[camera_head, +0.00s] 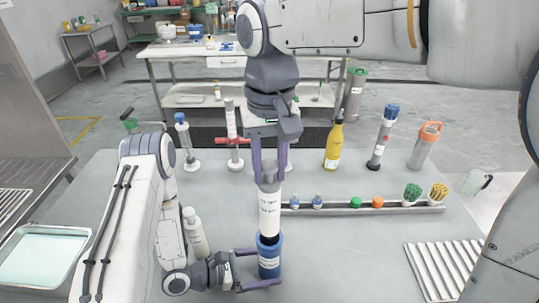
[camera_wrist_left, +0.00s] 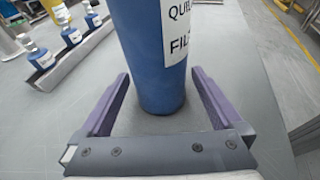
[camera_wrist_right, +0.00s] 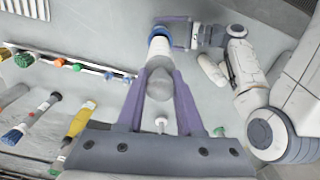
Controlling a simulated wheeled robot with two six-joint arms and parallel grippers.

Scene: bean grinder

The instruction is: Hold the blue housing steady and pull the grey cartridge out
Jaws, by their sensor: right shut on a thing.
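The blue housing (camera_head: 270,262) stands upright on the grey table. It also fills the middle of the left wrist view (camera_wrist_left: 155,60). The cartridge (camera_head: 270,212), a pale labelled tube with a dark lower band and grey top, rises upright from the housing; its lower end is hidden inside. My right gripper (camera_head: 269,178) points down and is shut on the cartridge's grey top, which shows in the right wrist view (camera_wrist_right: 160,84). My left gripper (camera_wrist_left: 160,85) is low, its purple fingers open on both sides of the housing.
A rail (camera_head: 345,209) with small bottles and colored caps lies to the right. A yellow bottle (camera_head: 334,148) and several tubes stand behind. A white bottle (camera_head: 195,232) stands close to my left arm. A ribbed tray (camera_head: 447,268) is at front right.

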